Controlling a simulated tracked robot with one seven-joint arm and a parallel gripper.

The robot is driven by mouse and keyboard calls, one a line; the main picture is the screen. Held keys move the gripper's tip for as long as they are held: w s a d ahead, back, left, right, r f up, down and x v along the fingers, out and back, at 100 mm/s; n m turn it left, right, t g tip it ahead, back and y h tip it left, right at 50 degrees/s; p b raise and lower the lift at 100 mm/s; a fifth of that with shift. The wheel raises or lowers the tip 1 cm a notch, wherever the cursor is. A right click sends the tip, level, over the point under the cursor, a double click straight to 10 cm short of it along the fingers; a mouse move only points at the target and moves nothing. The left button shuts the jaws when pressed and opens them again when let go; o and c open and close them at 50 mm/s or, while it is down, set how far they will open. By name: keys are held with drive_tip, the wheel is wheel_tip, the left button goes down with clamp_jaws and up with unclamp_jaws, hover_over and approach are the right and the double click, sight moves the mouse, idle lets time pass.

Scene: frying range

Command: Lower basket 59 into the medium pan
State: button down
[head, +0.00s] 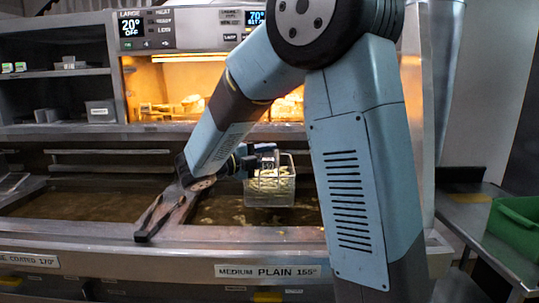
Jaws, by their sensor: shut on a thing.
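The medium pan (215,211) is a dark oil well in the fryer, behind a label reading MEDIUM PLAIN 155°. A wire basket (270,198) filled with pale chips is over this pan, roughly upright. Its visible side shows whole, down to its bottom edge. I cannot tell whether its underside touches the oil. No number 59 can be read on it. My gripper (246,164) is at the basket's left upper side and is shut on it. My arm links and dark parts hide the exact grip and the pan's right end.
Another oil pan (75,203) lies to the left, past a dark divider bar (165,210). A lit warming bay (175,95) and a control panel (190,28) stand behind. Shelves (60,90) are at the left. A green crate (518,222) sits on a counter at the right.

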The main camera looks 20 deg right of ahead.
drive_tip(key=shift+a+f, duration=0.15)
drive_tip(key=shift+f, duration=11.1)
drive_tip(key=c, duration=0.8)
unclamp_jaws()
drive_tip(key=shift+o, duration=0.2)
